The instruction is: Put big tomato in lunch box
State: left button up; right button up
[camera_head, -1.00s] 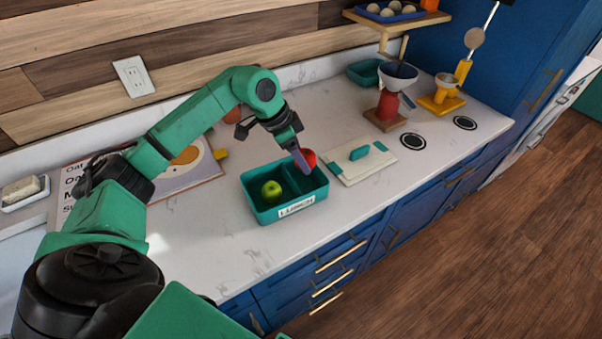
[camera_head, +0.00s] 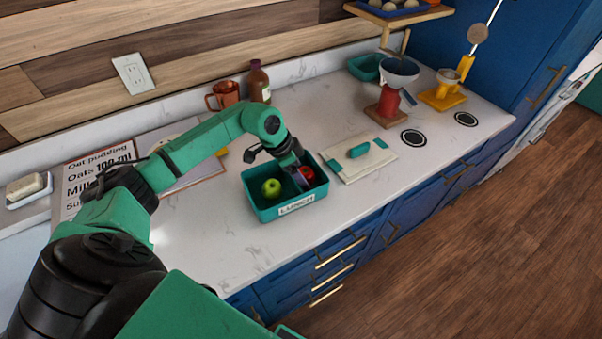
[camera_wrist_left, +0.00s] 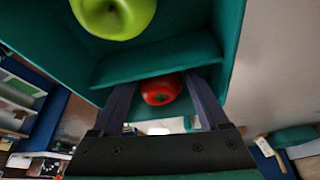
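The big tomato (camera_head: 308,173) is red and sits low inside the right compartment of the teal lunch box (camera_head: 262,213). In the left wrist view the tomato (camera_wrist_left: 161,90) shows between the two fingers of my left gripper (camera_wrist_left: 162,82), which look closed on its sides. In the head view my left gripper (camera_head: 302,178) reaches down into that compartment from above and partly covers the tomato. Whether the tomato touches the box floor is hidden. A green apple (camera_head: 271,188) lies in the left compartment, beyond the divider. My right gripper is out of view.
A recipe sheet (camera_head: 100,172) leans behind my arm. A copper mug (camera_head: 224,95) and a brown bottle (camera_head: 259,82) stand by the wall. The counter in front of the box is clear.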

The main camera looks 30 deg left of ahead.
pick_arm(q)
jog(key=b+v, duration=0.2)
jog(key=v, duration=1)
jog(key=shift+b, duration=0.35)
